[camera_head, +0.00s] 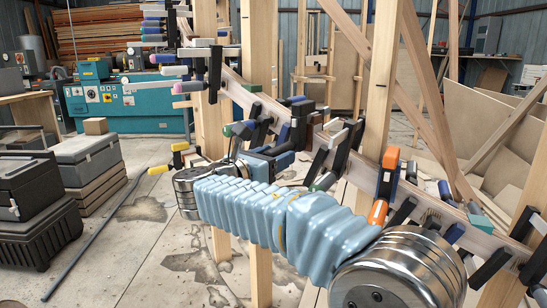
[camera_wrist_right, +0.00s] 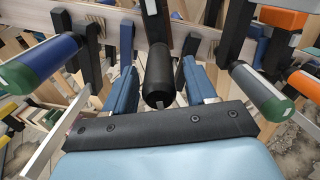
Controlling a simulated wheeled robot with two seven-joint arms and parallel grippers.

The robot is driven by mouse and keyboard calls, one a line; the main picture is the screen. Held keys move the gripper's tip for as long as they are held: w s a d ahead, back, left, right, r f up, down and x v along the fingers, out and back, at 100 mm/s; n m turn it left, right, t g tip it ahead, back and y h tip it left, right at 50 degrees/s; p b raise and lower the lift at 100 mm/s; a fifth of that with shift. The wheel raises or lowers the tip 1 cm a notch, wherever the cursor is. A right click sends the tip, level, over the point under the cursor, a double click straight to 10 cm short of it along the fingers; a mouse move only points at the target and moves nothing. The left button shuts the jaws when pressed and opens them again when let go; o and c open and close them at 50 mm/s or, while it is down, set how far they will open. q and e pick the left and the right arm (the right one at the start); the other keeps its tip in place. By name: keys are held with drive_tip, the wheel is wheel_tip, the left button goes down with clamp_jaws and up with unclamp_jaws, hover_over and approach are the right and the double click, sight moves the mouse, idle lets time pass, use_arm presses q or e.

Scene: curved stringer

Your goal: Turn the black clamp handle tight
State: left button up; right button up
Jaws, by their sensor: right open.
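The black clamp handle (camera_wrist_right: 159,80) is at the centre of the right wrist view, its rounded end facing the camera. My right gripper (camera_wrist_right: 161,88) is open, with one blue finger to the left of the handle and the other to the right. Gaps show between the handle and both fingers. In the head view my right gripper (camera_head: 276,160) is at the stringer's clamp row, at the end of the blue-sleeved arm. The black handle is hard to single out there among the dark clamps. My left gripper is not in view.
The curved wooden stringer (camera_head: 240,92) carries several clamps. A blue-and-green handle (camera_wrist_right: 40,67) and a grey-and-green handle (camera_wrist_right: 262,95) flank the gripper. An orange clamp (camera_head: 391,158) sits to its right. Wooden posts (camera_head: 380,85) stand close by. Dark cases (camera_head: 35,200) are at left.

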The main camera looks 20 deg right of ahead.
drive_tip(key=c, duration=1)
